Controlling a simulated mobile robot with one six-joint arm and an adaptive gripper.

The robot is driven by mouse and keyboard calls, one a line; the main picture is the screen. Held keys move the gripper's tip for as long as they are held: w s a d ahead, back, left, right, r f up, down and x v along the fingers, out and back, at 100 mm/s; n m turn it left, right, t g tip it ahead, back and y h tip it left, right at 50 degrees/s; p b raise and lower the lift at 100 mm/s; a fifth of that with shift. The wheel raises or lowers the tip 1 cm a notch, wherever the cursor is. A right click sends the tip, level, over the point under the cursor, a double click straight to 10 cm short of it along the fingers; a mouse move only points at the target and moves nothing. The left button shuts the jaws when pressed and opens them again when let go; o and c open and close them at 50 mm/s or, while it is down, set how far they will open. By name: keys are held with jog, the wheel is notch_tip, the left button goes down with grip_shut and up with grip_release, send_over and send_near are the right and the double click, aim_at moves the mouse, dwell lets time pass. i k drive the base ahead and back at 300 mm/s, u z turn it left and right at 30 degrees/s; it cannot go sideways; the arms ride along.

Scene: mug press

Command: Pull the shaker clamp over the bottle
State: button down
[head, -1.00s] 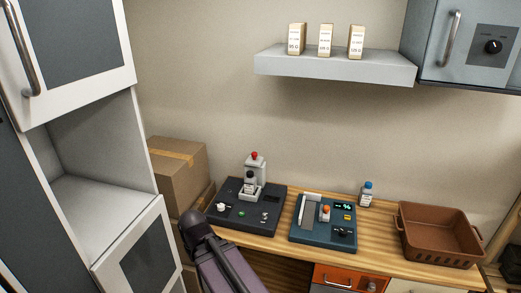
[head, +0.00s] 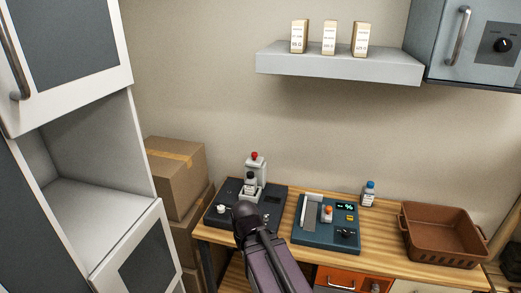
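A dark device (head: 225,203) sits at the left of the wooden bench. It carries a light upright post with a red knob (head: 254,155), and a small dark-topped bottle (head: 250,182) stands in front of the post. A teal device (head: 324,239) sits to its right. It carries a pale raised bar (head: 311,212) and a small orange-topped bottle (head: 327,213) just right of the bar. I cannot tell for sure which device is the shaker or which part is its clamp. My arm reaches up over the front of the dark device. My gripper cannot be made out.
A brown bin (head: 407,240) is at the right of the bench (head: 377,244). Cardboard boxes (head: 176,178) and a tall cabinet (head: 105,206) bound the left. A shelf (head: 339,67) with three cartons hangs above.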

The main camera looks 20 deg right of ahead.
aim_at(253, 161)
jog(key=u, duration=0.05)
jog(key=i, duration=1)
jog(key=z, duration=0.05)
